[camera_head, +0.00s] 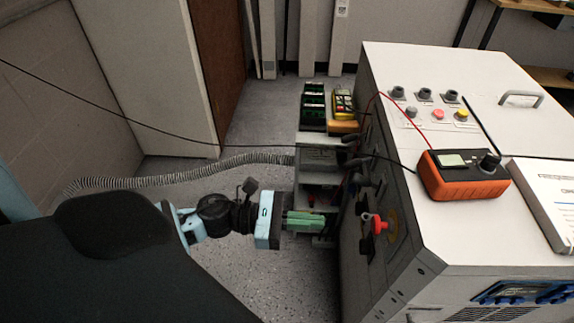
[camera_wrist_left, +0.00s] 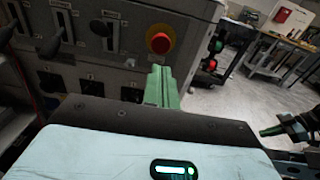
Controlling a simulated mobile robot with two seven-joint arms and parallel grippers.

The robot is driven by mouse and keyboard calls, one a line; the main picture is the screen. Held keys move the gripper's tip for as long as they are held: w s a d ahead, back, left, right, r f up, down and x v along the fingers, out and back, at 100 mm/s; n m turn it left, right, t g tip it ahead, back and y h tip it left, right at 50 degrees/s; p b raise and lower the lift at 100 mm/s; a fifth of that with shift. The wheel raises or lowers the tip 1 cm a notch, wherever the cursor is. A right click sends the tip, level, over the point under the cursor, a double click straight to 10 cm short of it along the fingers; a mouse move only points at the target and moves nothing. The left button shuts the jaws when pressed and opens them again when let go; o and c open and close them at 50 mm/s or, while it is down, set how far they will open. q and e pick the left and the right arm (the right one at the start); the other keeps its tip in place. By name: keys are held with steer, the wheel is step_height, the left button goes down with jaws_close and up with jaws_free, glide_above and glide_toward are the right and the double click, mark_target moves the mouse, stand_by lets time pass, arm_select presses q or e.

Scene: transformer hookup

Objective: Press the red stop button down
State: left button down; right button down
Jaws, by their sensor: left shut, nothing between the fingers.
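The red stop button (camera_head: 378,224) is a round mushroom head on a yellow backing, on the side panel of the white cabinet (camera_head: 440,215). It also shows in the left wrist view (camera_wrist_left: 160,43). My left gripper (camera_head: 320,222) is shut and empty, with its green fingers pointing right toward the panel. In the head view the fingertips are left of the button with a gap between. In the left wrist view the fingertips (camera_wrist_left: 160,70) appear just below the button. My right gripper (camera_wrist_left: 265,132) seems to show at the right edge there, its jaws unclear.
An orange meter (camera_head: 465,185) with leads lies on the cabinet top, beside a white booklet (camera_head: 550,195) and small knobs and buttons. A cart (camera_head: 318,160) holding green and yellow devices stands behind my left gripper. A ribbed hose (camera_head: 180,175) runs across the floor.

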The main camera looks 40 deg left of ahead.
arm_select(q)
steer(key=shift+v, duration=2.1)
steer(key=shift+s, duration=0.1)
